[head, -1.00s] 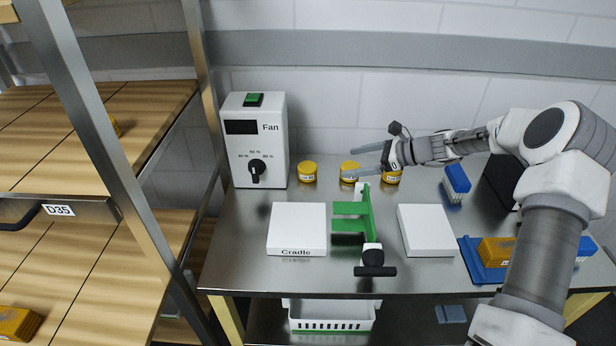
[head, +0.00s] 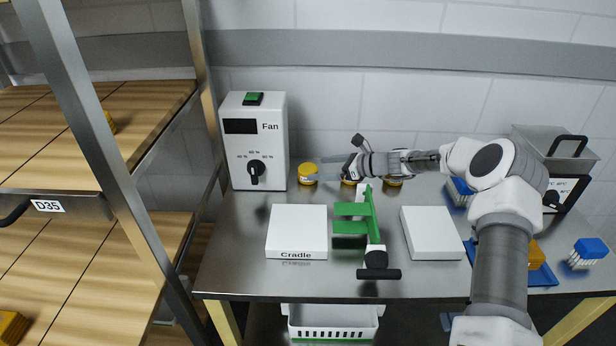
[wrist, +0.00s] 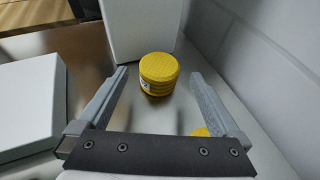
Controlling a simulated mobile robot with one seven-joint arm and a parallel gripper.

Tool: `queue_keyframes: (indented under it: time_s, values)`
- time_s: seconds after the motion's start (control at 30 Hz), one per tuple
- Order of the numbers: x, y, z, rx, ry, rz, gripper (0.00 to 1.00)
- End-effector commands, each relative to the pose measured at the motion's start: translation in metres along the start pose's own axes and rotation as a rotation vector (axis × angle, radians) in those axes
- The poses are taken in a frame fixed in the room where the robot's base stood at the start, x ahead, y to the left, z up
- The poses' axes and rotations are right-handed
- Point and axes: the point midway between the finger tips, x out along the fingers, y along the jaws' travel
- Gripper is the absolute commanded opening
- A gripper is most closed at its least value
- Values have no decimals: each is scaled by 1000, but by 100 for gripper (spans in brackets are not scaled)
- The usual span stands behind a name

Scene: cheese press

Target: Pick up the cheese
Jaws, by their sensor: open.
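Three round yellow cheeses with white labels stand along the back of the steel table: a left one (head: 308,174), a middle one (head: 348,183) and a right one (head: 393,181). My gripper (head: 317,168) is open, reaching left with its fingertips at the left cheese. In the wrist view, that cheese (wrist: 158,74) shows between the tips of my gripper (wrist: 159,74), with gaps on both sides.
The white Fan box (head: 255,140) stands just left of the left cheese. In front are a white Cradle block (head: 296,232), a green press frame (head: 372,225) and another white block (head: 431,233). The wall is close behind.

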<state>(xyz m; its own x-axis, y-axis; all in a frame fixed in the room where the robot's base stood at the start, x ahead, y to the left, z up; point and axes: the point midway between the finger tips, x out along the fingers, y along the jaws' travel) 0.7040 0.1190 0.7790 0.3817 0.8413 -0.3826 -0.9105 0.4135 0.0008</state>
Motion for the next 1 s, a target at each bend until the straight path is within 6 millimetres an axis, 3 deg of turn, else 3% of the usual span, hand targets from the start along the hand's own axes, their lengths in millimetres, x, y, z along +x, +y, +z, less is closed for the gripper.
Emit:
queue_keyframes:
  time_s: [0.17,0.43,0.7,1.0]
  values:
    - [11,1,-1,-1,0,2,100]
    - [50,1,-1,-3,0,2,100]
    - [53,0,1,-1,0,0,98]
    - [53,0,1,-1,0,0,44]
